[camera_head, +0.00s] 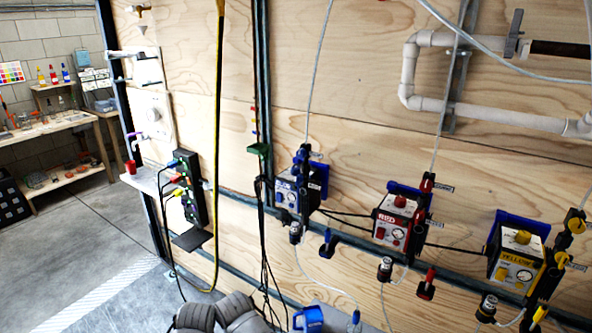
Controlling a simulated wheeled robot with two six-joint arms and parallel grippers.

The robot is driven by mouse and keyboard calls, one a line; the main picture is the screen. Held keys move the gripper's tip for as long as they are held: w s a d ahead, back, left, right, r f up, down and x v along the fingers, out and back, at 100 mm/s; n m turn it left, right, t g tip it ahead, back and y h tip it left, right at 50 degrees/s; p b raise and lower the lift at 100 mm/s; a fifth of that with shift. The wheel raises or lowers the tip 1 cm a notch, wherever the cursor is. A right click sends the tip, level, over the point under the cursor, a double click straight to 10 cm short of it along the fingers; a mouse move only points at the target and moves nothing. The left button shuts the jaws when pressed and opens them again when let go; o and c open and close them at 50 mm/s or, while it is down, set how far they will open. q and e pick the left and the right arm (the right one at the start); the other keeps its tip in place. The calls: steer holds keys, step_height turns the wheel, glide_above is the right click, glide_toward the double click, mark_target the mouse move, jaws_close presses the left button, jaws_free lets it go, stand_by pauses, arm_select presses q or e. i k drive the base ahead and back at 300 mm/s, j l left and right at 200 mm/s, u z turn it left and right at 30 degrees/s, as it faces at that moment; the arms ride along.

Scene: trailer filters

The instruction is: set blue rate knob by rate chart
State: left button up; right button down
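The blue pump box (287,194), a white-fronted unit with blue lettering, hangs on the plywood wall left of the red and yellow boxes. A small blue knob (296,171) seems to sit on its top; its setting is too small to read. No rate chart can be made out for certain. A white panel with a round dial (153,113) hangs further left, its markings unreadable.
The red pump box (391,228) and yellow pump box (513,269) hang to the right, with cables and tubes around them. A black power strip (190,190) hangs left of the blue box. A blue jug (308,319) stands low. Open floor (95,235) lies at left.

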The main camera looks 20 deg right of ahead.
mark_target(295, 170)
steer(key=l+z, duration=0.6)
steer(key=z, duration=0.2)
steer(key=i+l+z, duration=0.15)
steer(key=z, duration=0.3)
steer(key=l, duration=0.1)
